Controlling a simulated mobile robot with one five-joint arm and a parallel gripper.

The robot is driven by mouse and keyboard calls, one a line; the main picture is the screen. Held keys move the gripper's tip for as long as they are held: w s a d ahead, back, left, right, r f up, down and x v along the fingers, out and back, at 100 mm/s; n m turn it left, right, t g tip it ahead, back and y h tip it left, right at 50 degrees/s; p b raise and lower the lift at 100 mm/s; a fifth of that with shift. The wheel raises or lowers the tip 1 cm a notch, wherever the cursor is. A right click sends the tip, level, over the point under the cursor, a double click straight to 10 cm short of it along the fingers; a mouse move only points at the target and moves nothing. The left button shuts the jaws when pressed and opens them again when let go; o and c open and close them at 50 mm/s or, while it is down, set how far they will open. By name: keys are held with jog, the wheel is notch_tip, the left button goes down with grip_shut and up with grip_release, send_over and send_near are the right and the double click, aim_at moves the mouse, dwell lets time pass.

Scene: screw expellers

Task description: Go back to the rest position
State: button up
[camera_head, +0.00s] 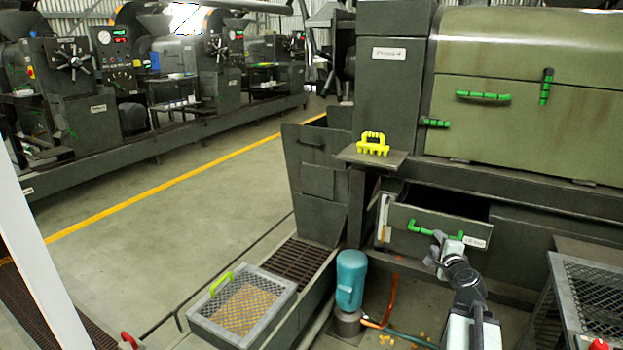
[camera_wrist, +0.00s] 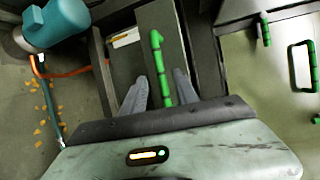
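My gripper (camera_head: 440,250) is at the front of a dark drawer (camera_head: 400,222) low on the right-hand machine. In the wrist view its two grey fingers (camera_wrist: 160,78) stand apart, one on each side of the drawer's green handle (camera_wrist: 158,55). Gaps show between the fingers and the handle, so my gripper looks open and empty. In the head view the handle (camera_head: 425,228) lies partly behind my gripper. The drawer stands pulled out, with a dark opening above and behind its front.
A teal motor (camera_head: 351,278), an orange hose (camera_head: 391,297) and scattered yellow bits lie left of my arm. A mesh-topped tray (camera_head: 242,305) stands further left. A wire-mesh rack (camera_head: 598,298) stands close on the right. A yellow tool (camera_head: 373,143) sits on a ledge above. The left aisle is clear.

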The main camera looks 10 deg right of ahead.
jog(key=w+a+f+n+g+y, duration=0.1)
jog(key=w+a+f+n+y, duration=0.15)
jog(key=a, duration=0.85)
jog(key=w+a+f+n+g+y, duration=0.1)
jog(key=w+a+n+y, duration=0.2)
jog(key=a, duration=0.7)
jog(key=w+a+f+n+y, duration=0.2)
jog(key=a+n, duration=0.2)
jog(key=a, duration=0.7)
jog(key=s+a+f+n+g+y, duration=0.1)
jog(key=s+a+f+n+g, duration=0.45)
jog(key=a, duration=0.45)
jog(key=s+f+n+g+h, duration=0.2)
jog(key=s+f+n+g, duration=0.2)
jog(key=s+f, duration=0.25)
jog(key=s+d+n+g+h+p, duration=0.1)
jog(key=s+d+n+g+h, duration=0.25)
jog(key=s, duration=0.55)
notch_tip(320, 180, up, 25)
jog(key=d+y+p, duration=0.1)
jog(key=p, duration=2.4)
jog(key=shift+w+d+p, duration=0.15)
jog(key=shift+w+p, duration=0.1)
jog(key=shift+p, duration=0.05)
